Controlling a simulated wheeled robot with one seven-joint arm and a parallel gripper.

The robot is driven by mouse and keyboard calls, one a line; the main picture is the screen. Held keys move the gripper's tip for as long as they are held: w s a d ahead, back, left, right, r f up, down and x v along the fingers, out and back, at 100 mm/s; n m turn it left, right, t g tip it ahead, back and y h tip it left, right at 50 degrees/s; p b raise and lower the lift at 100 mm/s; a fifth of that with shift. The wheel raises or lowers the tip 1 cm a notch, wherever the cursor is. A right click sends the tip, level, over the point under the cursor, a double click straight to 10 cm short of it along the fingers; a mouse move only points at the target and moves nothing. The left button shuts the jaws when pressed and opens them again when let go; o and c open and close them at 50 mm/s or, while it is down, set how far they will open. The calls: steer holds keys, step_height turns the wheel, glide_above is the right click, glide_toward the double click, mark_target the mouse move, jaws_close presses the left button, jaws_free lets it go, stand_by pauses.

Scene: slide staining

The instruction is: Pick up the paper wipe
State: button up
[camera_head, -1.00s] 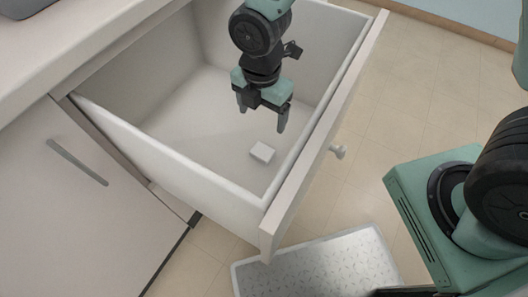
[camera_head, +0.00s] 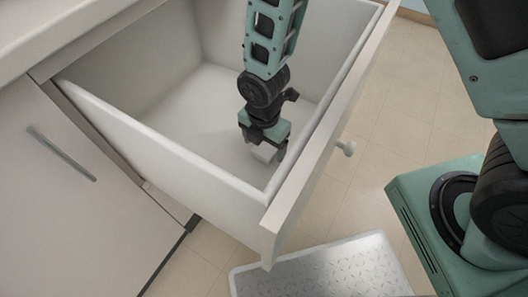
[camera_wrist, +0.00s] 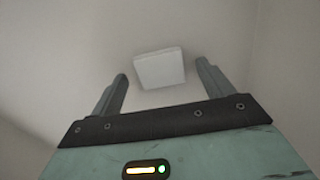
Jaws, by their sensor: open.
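The paper wipe (camera_head: 264,153) is a small white block on the floor of the open drawer. My gripper (camera_head: 263,150) is down inside the drawer, pointing at the floor, right at the wipe, and its fingers partly hide it. In the wrist view the wipe (camera_wrist: 160,68) is a white, roughly square piece between and slightly beyond the tips of the open fingers (camera_wrist: 161,77). A gap shows on both sides of it. I cannot tell how far the fingertips are above the drawer floor.
The white drawer (camera_head: 160,148) has high walls around my gripper. A grey step with a treaded top (camera_head: 320,270) is on the floor below. The rest of the drawer floor looks empty.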

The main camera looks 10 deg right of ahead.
mark_target(264, 149)
steer(key=shift+f, duration=0.4)
steer(key=c, duration=1.1)
steer(key=shift+o, duration=0.2)
step_height(264, 149, up, 10)
steer(key=p, duration=0.3)
steer(key=shift+o, duration=0.3)
